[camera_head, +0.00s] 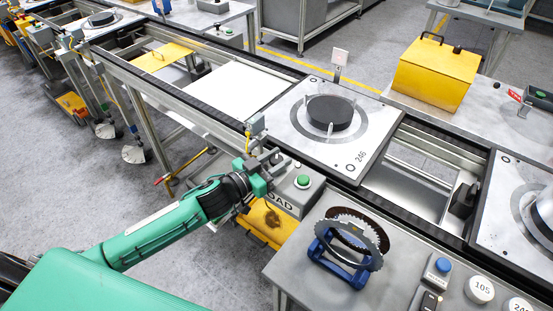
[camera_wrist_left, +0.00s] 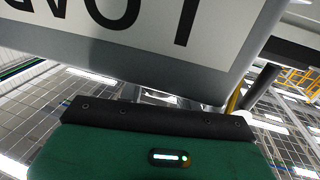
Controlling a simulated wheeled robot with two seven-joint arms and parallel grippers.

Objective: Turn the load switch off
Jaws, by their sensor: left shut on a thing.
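The load switch box (camera_head: 297,192) is a grey box on the near side of the conveyor, with a green button (camera_head: 303,181) on top and a white label ending in "OAD" on its front. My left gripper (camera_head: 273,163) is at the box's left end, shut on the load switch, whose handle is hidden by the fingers. In the left wrist view the label (camera_wrist_left: 140,22) appears upside down above the green gripper body (camera_wrist_left: 150,152); the fingertips are mostly hidden there. My right gripper is not in view.
A pallet marked 246 (camera_head: 361,157) holds a dark disc (camera_head: 330,113) just behind the box. A blue stand (camera_head: 340,262) with toothed discs is on the near table at right. A yellow bin (camera_head: 265,222) is under the box. A small sensor post (camera_head: 255,125) rises behind the gripper.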

